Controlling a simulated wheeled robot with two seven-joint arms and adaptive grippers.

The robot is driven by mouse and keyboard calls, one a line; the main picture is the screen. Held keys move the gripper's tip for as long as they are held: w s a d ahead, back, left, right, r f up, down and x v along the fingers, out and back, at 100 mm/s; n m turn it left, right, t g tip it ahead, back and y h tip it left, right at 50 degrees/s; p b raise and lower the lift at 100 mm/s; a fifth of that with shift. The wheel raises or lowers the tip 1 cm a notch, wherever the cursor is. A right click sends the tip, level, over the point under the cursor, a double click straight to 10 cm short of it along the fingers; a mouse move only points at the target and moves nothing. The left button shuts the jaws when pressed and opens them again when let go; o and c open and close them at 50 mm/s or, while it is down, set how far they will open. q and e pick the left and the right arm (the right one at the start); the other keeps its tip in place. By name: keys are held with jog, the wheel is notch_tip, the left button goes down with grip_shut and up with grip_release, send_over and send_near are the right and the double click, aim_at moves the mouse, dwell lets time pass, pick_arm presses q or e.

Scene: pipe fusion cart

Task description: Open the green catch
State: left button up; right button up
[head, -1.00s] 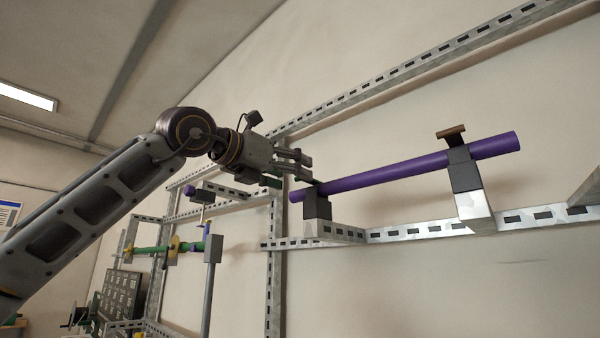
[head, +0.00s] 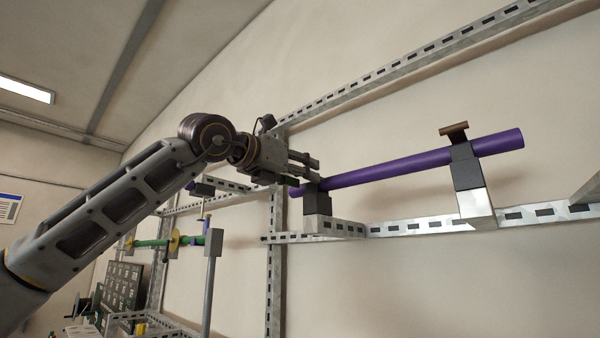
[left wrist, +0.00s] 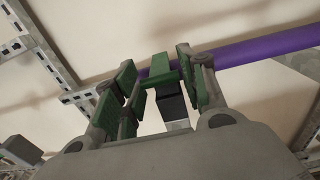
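The green catch (left wrist: 159,68) sits on top of a dark clamp block (left wrist: 170,103) at the left end of the purple pipe. In the left wrist view it lies between the two fingers of my left gripper (left wrist: 157,75), whose inner pads also look green. The fingers are apart on either side of it; I cannot tell whether either touches it. In the head view my left gripper (head: 316,170) is at the pipe's left end, above the dark block (head: 317,201), and hides the catch. My right gripper is not in view.
The purple pipe (head: 400,165) runs to a second clamp block (head: 465,168) with a brown catch (head: 453,130). Slotted metal rails (head: 415,228) run along the wall.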

pick_arm(q)
grip_shut()
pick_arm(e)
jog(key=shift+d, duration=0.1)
pick_arm(q)
jog(key=shift+r, duration=0.25)
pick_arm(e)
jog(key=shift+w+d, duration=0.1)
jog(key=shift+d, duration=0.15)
